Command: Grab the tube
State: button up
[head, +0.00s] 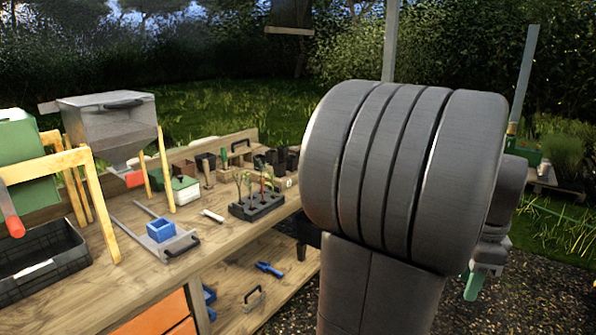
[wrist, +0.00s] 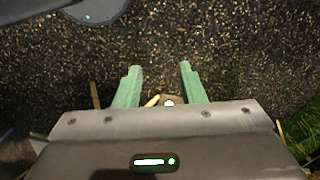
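Several small dark pots or tubes with thin seedlings stand in a black holder (head: 265,209) on the workbench in the head view. A short white cylinder (head: 212,215) lies on the bench just left of it. I cannot tell which of these is the tube. My gripper has green fingers and hangs at the right in the head view (head: 474,284), beyond my large grey arm and well away from the bench. In the wrist view my gripper (wrist: 159,68) is open, with a wide gap and only gravel between its fingertips.
The wooden workbench (head: 150,285) also carries a blue box (head: 161,230), a grey hopper (head: 108,130), a black crate (head: 45,262) and more dark pots at the back. A blue tool (head: 269,269) lies on the lower shelf. Gravel (wrist: 230,50) lies under my gripper.

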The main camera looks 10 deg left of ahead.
aim_at(292, 161)
jog(key=i+u, duration=0.1)
jog(key=u, duration=0.3)
jog(key=i+u, duration=0.1)
jog(key=u, duration=0.3)
jog(key=i+l+u, duration=0.1)
jog(key=u, duration=0.3)
jog(key=l+u, duration=0.1)
jog(key=u, duration=0.3)
jog(key=i+l+u, duration=0.15)
jog(key=l, duration=0.25)
jog(key=i+l+u, duration=0.15)
jog(key=l, duration=0.25)
jog(key=i+l+u, duration=0.2)
jog(key=l, duration=0.2)
jog(key=i+l+u, duration=0.15)
jog(key=l, duration=0.3)
jog(key=i+l+u, duration=0.15)
jog(key=l, duration=0.3)
jog(key=l+u, duration=0.15)
jog(key=l, duration=0.3)
jog(key=i+l, duration=0.1)
jog(key=l, duration=0.5)
jog(key=i+l, duration=0.1)
jog(key=l, duration=0.5)
